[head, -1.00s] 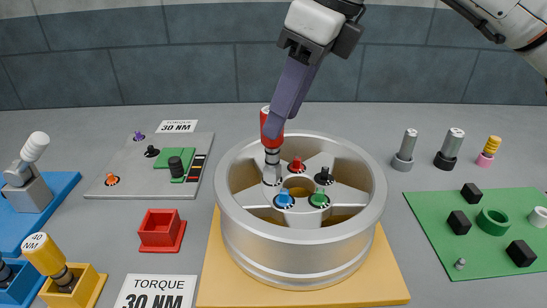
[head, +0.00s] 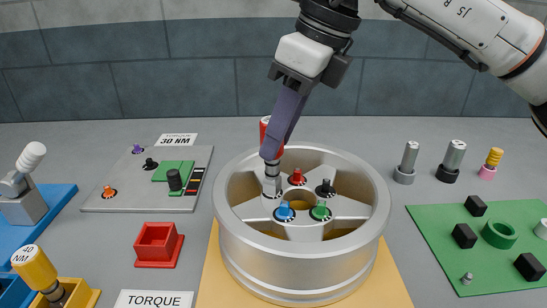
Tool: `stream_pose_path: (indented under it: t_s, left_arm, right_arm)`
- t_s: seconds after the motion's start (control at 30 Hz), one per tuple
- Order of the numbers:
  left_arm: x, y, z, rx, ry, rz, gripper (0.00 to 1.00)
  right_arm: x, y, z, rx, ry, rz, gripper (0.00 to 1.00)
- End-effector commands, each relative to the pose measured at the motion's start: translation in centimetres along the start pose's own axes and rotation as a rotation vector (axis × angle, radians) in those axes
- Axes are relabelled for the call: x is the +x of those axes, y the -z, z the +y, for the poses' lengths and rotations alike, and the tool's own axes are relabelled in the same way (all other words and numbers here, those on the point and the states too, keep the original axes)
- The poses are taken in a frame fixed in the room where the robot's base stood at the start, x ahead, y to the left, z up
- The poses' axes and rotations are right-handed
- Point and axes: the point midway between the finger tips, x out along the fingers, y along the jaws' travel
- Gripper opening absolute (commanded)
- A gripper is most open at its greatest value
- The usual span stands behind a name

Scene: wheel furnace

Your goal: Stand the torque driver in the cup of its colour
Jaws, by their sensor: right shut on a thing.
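The red torque driver (head: 264,125) stands nearly upright, with its grey socket end down at a stud position on the left of the silver wheel (head: 300,262). My right gripper (head: 271,152) comes down from above and is shut on the driver's red handle; its purple-grey finger hides much of the handle. The red square cup (head: 157,245) stands on the table left of the wheel, and it looks empty. A yellow driver marked 40 NM (head: 33,265) leans in a yellow cup (head: 84,296) at the lower left. My left gripper is not in view.
A grey panel (head: 125,190) with coloured knobs and a "30 NM" sign lies at the back left. A blue stand with a lever (head: 28,170) is at the left edge. Several sockets stand at the back right, near a green mat (head: 430,225) with black blocks.

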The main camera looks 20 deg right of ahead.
Motion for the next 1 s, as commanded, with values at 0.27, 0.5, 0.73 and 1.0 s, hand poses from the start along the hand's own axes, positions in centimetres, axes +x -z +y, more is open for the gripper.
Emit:
stream_pose_path:
  t_s: [0.27, 0.5, 0.73, 1.0]
  left_arm:
    - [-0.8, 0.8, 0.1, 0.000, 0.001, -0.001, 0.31]
    - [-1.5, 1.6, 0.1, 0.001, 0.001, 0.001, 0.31]
    - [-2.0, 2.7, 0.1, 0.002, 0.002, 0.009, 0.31]
    - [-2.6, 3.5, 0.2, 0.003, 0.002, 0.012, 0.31]
  right_arm:
    - [-1.6, -0.6, 0.0, 0.001, 0.002, -0.004, 0.00]
    - [-2.6, -1.0, 0.0, 0.001, 0.002, -0.003, 0.00]
    - [-3.7, -1.4, 0.0, 0.001, 0.001, -0.003, 0.00]
    - [-4.8, -1.8, 0.0, 0.001, 0.001, -0.003, 0.00]
